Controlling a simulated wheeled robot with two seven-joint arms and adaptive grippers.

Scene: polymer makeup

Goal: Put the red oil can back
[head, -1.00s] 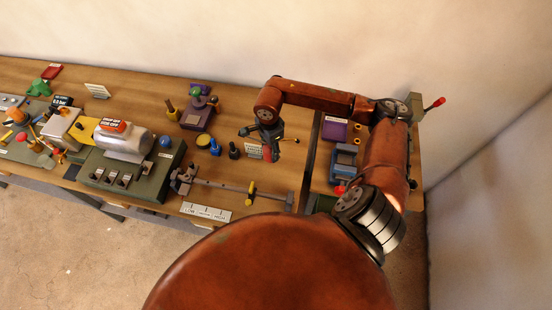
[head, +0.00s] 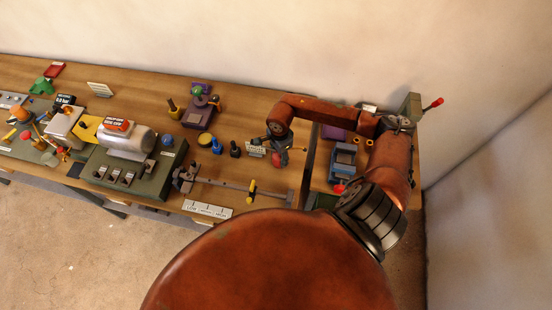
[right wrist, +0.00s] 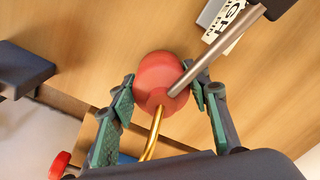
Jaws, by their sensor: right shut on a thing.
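The red oil can (right wrist: 158,80) shows in the right wrist view as a round red body with a thin brass spout. A grey metal rod crosses its right side. My right gripper (right wrist: 163,95) has its green-padded fingers on both sides of the can and is shut on it. In the head view the red can (head: 276,160) is small and partly hidden by my right gripper (head: 280,152), above the right part of the long bench. I cannot tell whether the can touches the bench. My left gripper is not in view.
A small white label (head: 256,149) stands beside the can. A metal rail (head: 235,187) lies in front. A purple mat (head: 333,132) and a blue vise (head: 342,162) are on the right bench, past a gap.

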